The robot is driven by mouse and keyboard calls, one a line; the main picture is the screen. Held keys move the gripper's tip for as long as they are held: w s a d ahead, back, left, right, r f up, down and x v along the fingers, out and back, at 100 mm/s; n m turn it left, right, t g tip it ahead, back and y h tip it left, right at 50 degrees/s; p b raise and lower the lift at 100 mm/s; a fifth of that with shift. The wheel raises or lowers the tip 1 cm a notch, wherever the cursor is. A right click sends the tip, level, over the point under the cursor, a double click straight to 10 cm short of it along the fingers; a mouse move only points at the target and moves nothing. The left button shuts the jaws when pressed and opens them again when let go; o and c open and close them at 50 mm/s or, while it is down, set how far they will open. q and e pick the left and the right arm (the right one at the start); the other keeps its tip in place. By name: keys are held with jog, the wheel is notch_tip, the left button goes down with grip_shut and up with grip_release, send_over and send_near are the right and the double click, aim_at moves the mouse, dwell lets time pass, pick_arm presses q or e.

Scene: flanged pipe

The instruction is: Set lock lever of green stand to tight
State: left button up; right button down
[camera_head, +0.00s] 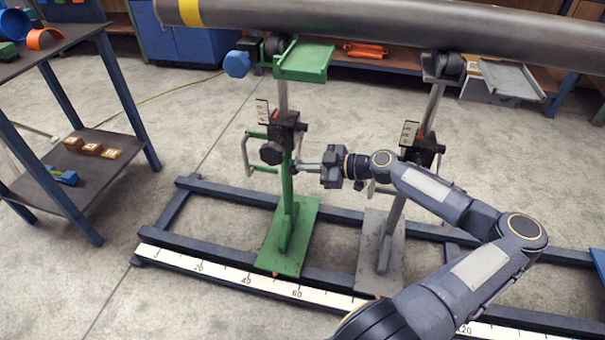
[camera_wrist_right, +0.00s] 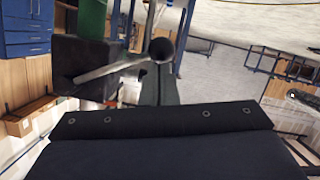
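The green stand (camera_head: 287,225) stands upright on the floor frame, with a black clamp block (camera_head: 284,128) and a dark round knob (camera_head: 271,153) on its post. In the right wrist view, its lock lever (camera_wrist_right: 112,71) is a thin grey rod ending in a dark ball, slanting across from a black block (camera_wrist_right: 82,67). My right gripper (camera_head: 298,167) is just right of the green post, below the clamp block. Its fingers (camera_wrist_right: 160,88) look together, right at the ball end; I cannot tell whether they touch it. My left gripper is not in view.
A grey stand (camera_head: 378,245) stands close on the right, behind my right arm. A long dark pipe (camera_head: 380,22) lies across above both stands. A blue floor frame with a white scale (camera_head: 225,279) runs below. A shelf table (camera_head: 60,190) stands at left.

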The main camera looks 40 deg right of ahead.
jog(key=shift+f, duration=0.15)
dwell(0.4)
jog(key=s+a+r+p, duration=0.6)
jog(key=s+a+r, duration=0.2)
jog(key=s+r, duration=0.3)
notch_tip(320, 180, up, 2)
jog(key=shift+a+r, duration=0.1)
jog(key=shift+a, duration=0.25)
